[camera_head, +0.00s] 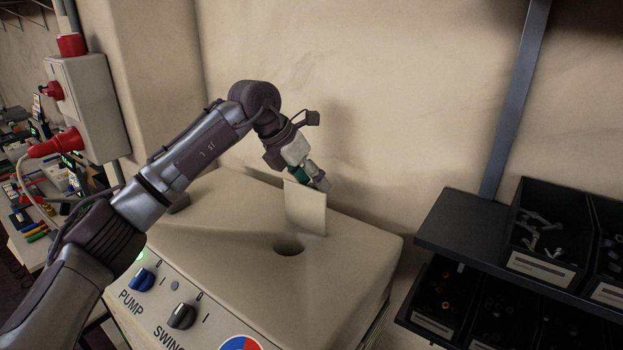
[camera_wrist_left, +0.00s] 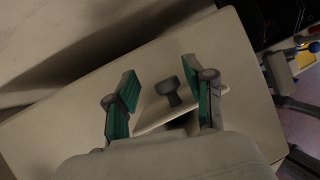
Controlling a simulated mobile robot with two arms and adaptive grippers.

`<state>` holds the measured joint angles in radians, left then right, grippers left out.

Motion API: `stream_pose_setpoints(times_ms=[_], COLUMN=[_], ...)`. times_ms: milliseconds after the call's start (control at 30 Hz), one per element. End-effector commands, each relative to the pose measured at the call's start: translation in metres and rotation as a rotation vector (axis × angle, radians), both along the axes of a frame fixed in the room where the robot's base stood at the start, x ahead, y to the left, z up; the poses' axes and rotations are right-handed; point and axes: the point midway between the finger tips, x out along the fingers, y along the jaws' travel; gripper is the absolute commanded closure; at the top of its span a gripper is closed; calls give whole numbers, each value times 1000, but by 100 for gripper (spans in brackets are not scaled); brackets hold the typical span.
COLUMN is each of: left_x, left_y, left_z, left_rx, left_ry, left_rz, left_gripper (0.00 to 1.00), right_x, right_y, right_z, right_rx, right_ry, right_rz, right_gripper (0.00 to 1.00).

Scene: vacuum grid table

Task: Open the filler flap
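The filler flap (camera_head: 306,207) is a beige plate standing up, tilted, from the top of the beige machine housing (camera_head: 350,250). A dark round filler hole (camera_head: 289,248) shows in front of it. My left gripper (camera_head: 309,180) is just behind the flap's upper edge, which hides part of it. In the left wrist view my left gripper (camera_wrist_left: 163,98) has its green-padded fingers well apart. My right gripper is not in view.
The PUMP knob (camera_head: 143,279) and SWING knob (camera_head: 182,316) are on the housing's front. A wall stands close behind. A dark shelf (camera_head: 470,236) with bins (camera_head: 540,240) is at right. A grey box with red plugs (camera_head: 88,105) is at left.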

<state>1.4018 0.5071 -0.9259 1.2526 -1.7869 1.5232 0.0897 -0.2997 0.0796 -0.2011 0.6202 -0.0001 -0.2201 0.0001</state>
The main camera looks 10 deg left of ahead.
Motion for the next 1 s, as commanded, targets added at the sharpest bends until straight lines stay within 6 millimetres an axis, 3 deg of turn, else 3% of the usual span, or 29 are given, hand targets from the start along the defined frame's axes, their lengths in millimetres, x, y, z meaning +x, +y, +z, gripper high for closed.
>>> stream_pose_setpoints(times_ms=[267,700,1000], left_x=[-1,-27,-38], left_y=[2,35,47], left_z=[6,77,102], left_rx=[-2,-1,-1], left_ry=[-3,-4,0], left_rz=[1,2,1], left_gripper=[47,47,47], right_x=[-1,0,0], right_y=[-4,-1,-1], right_z=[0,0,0], right_rx=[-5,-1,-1], right_ry=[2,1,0], right_rz=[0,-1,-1], right_gripper=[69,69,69])
